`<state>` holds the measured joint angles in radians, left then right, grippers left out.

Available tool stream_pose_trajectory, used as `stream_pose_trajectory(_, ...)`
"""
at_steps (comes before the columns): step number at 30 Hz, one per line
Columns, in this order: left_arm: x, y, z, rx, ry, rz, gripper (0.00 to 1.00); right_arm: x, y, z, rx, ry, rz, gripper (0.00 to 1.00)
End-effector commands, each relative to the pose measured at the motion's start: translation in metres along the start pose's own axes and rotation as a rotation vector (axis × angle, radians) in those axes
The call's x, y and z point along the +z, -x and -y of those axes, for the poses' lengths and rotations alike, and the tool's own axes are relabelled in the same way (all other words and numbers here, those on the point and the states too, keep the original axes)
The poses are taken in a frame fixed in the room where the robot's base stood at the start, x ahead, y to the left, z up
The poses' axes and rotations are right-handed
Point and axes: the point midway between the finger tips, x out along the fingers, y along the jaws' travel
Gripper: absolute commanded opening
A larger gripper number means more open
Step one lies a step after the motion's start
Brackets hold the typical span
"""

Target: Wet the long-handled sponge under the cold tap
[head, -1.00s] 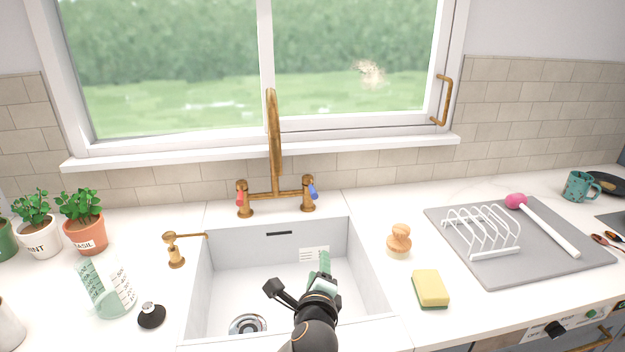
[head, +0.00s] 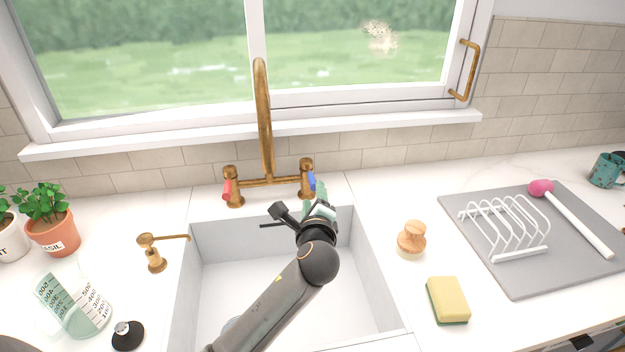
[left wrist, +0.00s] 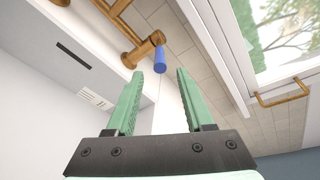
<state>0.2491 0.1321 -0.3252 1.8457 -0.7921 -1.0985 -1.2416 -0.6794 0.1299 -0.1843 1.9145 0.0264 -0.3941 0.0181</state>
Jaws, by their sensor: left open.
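The long-handled sponge (head: 583,228) has a pink head and a white handle. It lies on the grey mat (head: 520,282) at the right of the head view, away from the sink. The brass tap (head: 263,115) stands behind the sink, with a red lever on the left and a blue cold lever (head: 311,181) on the right. My left gripper (head: 318,202) is open and empty close to the blue lever. In the left wrist view the blue lever (left wrist: 160,60) shows between and just beyond the green fingertips (left wrist: 160,74). Contact cannot be told. My right gripper is out of view.
The white sink (head: 215,280) lies under my left arm. A wooden-handled brush (head: 411,240), a yellow sponge (head: 448,300) and a white rack (head: 505,228) are to its right. A brass soap dispenser (head: 153,252), measuring jug (head: 75,303) and plants stand left.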

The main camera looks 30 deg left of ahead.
Motion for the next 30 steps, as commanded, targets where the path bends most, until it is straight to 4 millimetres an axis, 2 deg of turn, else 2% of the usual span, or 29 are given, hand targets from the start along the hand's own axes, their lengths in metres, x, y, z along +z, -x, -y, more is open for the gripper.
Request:
stream_pose_trajectory(1,0.002,-0.012,0.001,0.001,-0.001,0.004,0.53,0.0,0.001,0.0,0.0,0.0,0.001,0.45)
stream_pose_trajectory(6,0.001,-0.044,0.0,0.001,0.0,0.002,0.53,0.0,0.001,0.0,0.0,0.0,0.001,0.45)
stream_pose_trajectory(12,0.001,-0.071,0.0,0.001,0.0,0.001,0.53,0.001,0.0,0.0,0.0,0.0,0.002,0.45)
stream_pose_trajectory(18,0.001,-0.083,-0.001,0.001,0.0,0.001,0.53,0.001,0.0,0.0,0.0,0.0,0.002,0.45)
stream_pose_trajectory(27,0.001,-0.085,0.0,0.0,0.001,0.0,0.53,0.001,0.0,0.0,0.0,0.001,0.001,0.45)
stream_pose_trajectory(30,0.001,-0.085,0.0,0.0,0.001,0.0,0.44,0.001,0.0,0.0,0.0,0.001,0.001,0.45)
